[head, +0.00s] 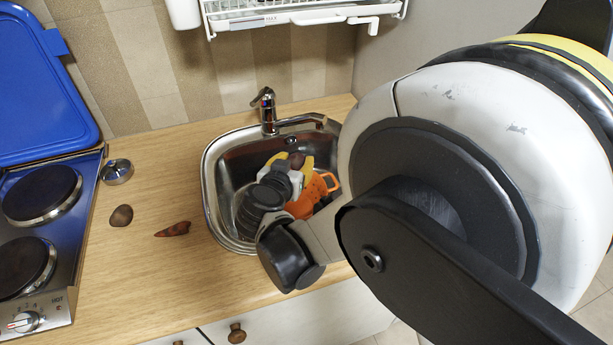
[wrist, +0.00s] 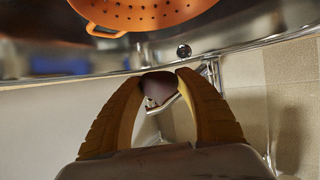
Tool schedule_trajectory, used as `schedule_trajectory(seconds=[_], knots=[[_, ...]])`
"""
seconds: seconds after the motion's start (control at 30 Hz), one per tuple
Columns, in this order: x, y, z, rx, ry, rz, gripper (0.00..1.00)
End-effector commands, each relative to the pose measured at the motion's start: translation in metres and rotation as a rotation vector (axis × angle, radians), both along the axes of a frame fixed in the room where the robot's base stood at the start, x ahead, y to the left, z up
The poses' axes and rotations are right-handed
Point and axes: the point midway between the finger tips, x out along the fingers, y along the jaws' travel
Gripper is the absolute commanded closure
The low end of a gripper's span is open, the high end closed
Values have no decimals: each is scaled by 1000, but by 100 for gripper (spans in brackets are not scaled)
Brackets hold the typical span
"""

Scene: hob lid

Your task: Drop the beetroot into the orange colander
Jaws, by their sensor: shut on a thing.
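The beetroot (wrist: 158,87), a dark purplish-brown lump, is pinched between the yellow fingertips of my gripper (wrist: 160,82) in the wrist view. In the head view the beetroot (head: 297,160) and my gripper (head: 290,161) are over the sink, in front of the tap. The orange colander (head: 313,198) is in the sink area, partly hidden by my wrist and gripper. In the wrist view the colander (wrist: 140,14) shows its holed side and a handle at the top edge, apart from the beetroot. I cannot tell the exact height between them.
The steel sink (head: 213,175) has a tap (head: 266,108) behind it. A round brown item (head: 121,215), a long reddish-brown item (head: 173,229) and a small metal pot (head: 118,171) are on the wooden counter. The hob (head: 65,240) with its raised blue lid (head: 45,90) is at left.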

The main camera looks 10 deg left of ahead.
Motion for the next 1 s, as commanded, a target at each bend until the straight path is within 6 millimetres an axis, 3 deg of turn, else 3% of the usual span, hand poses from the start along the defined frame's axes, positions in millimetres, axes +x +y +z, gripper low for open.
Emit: schedule_trajectory(seconds=[0.1, 0.3, 0.6, 0.63, 0.7, 1.0], knots=[[0, 0, -20, 0, 0, 0, 91], [0, 0, -39, 0, 0, -1, 91], [0, -1, -40, 0, 0, -1, 91], [0, -1, -40, 0, 0, -1, 54], [0, -1, -40, 0, 0, -1, 33], [0, -1, -40, 0, 0, -1, 33]])
